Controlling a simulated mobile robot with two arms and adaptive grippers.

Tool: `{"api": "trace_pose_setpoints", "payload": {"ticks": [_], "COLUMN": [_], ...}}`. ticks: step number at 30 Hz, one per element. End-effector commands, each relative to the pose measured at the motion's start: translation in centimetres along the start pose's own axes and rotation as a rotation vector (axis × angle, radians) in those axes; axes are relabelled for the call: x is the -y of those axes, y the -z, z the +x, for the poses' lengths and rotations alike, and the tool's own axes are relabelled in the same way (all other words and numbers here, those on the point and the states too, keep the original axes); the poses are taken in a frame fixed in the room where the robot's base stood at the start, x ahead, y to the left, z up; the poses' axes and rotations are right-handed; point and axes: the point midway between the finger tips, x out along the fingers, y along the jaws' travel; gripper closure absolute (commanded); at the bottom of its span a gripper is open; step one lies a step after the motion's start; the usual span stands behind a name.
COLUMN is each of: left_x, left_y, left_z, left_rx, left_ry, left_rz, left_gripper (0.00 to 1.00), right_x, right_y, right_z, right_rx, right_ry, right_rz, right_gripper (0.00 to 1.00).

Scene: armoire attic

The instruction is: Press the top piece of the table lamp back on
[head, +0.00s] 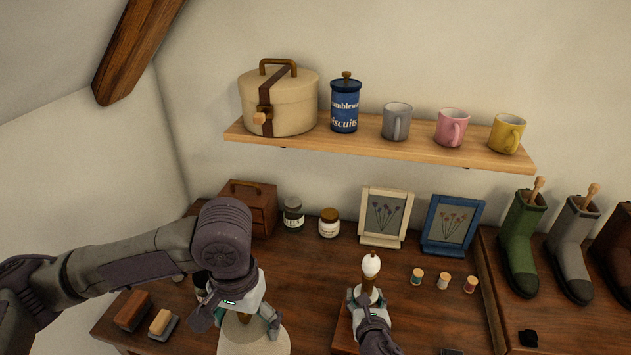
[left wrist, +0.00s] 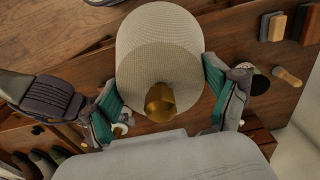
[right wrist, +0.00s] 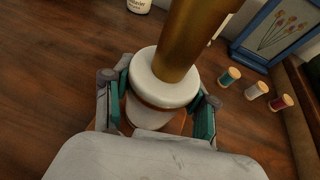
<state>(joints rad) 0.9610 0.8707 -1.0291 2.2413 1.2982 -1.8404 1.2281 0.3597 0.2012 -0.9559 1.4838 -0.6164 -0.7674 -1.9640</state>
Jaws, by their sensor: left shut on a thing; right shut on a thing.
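The cream lampshade (head: 254,342), the lamp's top piece, is between the fingers of my left gripper (head: 243,318) at the front of the table. In the left wrist view the shade (left wrist: 160,35) has a brass fitting (left wrist: 160,102) in its middle, with a finger on each side. My right gripper (head: 368,302) is shut on the lamp base (right wrist: 160,90), around its pale body below a white collar. Its brass stem (right wrist: 190,45) rises from the collar, with a white bulb (head: 371,265) on top. Shade and base are apart, the shade to the left.
Thread spools (head: 443,281) stand right of the base. Two picture frames (head: 384,216), jars (head: 329,222) and a wooden box (head: 250,204) stand behind. Brushes (head: 132,310) lie at left, boots (head: 521,245) stand at right. A shelf (head: 380,152) overhangs the back.

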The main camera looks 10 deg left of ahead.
Motion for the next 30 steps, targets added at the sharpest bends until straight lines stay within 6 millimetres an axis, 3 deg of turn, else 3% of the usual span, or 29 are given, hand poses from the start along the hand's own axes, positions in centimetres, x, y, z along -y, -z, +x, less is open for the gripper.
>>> {"api": "trace_pose_setpoints", "payload": {"ticks": [5, 8, 14, 21, 25, 30], "left_x": [-0.4, -1.4, -5.7, -11.7, -15.1, -18.3], "left_y": [0.7, 2.7, 9.7, 17.3, 19.3, 19.9], "left_z": [-0.2, -0.9, -4.1, -10.0, -12.4, -14.1], "left_rx": [-0.002, -0.004, -0.007, -0.007, -0.006, -0.003], "left_ry": [-0.001, -0.001, -0.001, 0.002, 0.003, 0.003], "left_rz": [-0.003, -0.014, -0.052, -0.1, -0.161, -0.282], "left_gripper": [0.49, 0.49, 0.49, 0.5, 0.5, 0.5], "right_x": [0.0, 0.0, 0.0, 0.0, 0.1, 0.1], "right_y": [0.1, 0.1, 0.0, 0.1, 0.1, 0.1], "right_z": [0.0, 0.0, 0.0, 0.0, 0.0, 0.0], "right_rx": [-0.001, -0.001, -0.001, -0.001, -0.001, -0.002], "right_ry": [0.0, 0.0, 0.0, 0.001, 0.001, 0.001], "right_rz": [-0.001, -0.001, -0.001, 0.0, 0.0, 0.0], "right_gripper": [0.71, 0.71, 0.71, 0.71, 0.71, 0.71]}}
